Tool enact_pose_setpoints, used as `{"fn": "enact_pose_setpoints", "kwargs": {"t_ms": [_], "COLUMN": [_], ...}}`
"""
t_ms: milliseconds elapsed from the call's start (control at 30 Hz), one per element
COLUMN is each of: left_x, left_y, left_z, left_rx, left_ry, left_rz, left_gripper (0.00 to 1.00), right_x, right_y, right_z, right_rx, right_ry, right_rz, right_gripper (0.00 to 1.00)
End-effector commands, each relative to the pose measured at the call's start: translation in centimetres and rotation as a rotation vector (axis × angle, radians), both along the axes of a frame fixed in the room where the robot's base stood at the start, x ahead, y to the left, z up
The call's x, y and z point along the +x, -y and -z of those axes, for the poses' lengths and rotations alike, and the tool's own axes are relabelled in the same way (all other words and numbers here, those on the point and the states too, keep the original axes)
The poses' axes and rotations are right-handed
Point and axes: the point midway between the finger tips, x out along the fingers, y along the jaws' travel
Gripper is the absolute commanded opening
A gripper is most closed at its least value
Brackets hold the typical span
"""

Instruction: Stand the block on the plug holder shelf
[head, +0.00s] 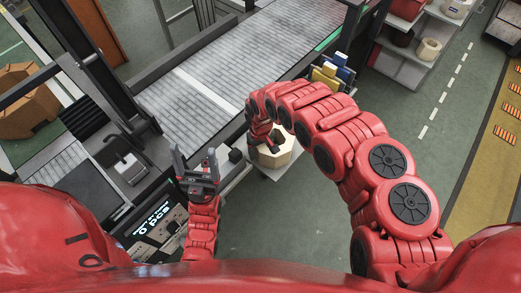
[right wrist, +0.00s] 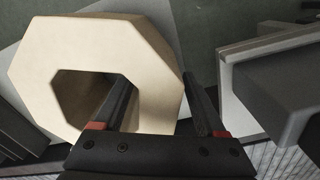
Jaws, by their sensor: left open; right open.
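The block is a cream octagonal ring with a hole. In the head view the block (head: 279,159) rests on a small light grey surface (head: 293,170) below the far part of my right arm. In the right wrist view the block (right wrist: 95,45) fills the left half. My right gripper (right wrist: 160,85) is open there, one finger over the hole and the other outside the ring's right side. Whether the fingers touch it, I cannot tell. In the head view my right gripper is mostly hidden. My left gripper (head: 195,165) is open and empty, left of the block. I cannot identify the plug holder shelf for certain.
A grey roller conveyor (head: 215,85) runs behind the grippers. Yellow and blue bins (head: 331,72) stand beyond my right arm. A shelf rack (head: 410,60) is at the back right. Green floor lies open at right.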

Motion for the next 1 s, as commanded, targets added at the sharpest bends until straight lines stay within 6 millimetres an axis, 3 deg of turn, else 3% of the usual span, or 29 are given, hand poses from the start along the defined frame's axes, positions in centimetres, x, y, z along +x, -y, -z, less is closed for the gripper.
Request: {"fn": "enact_pose_setpoints", "kwargs": {"t_ms": [267,667,800,1000], "left_x": [0.0,0.0,0.0,0.0], "left_y": [0.0,0.0,0.0,0.0], "left_z": [0.2,1.3,-1.2,-2.6], "left_rx": [0.0,0.0,0.0,0.0], "left_ry": [0.0,0.0,0.0,0.0], "left_rz": [0.0,0.0,0.0,0.0], "left_gripper": [0.78,0.78,0.78,0.78], "right_x": [0.0,0.1,0.0,0.0], "right_y": [0.0,0.1,-0.1,-0.1], "right_z": [-1.2,-7.4,-11.1,-12.2], "right_rx": [-0.001,-0.003,0.0,0.001], "right_ry": [-0.001,0.003,0.002,-0.001], "right_rz": [-0.003,0.001,0.0,0.0], "right_gripper": [0.74,0.74,0.74,0.74]}}
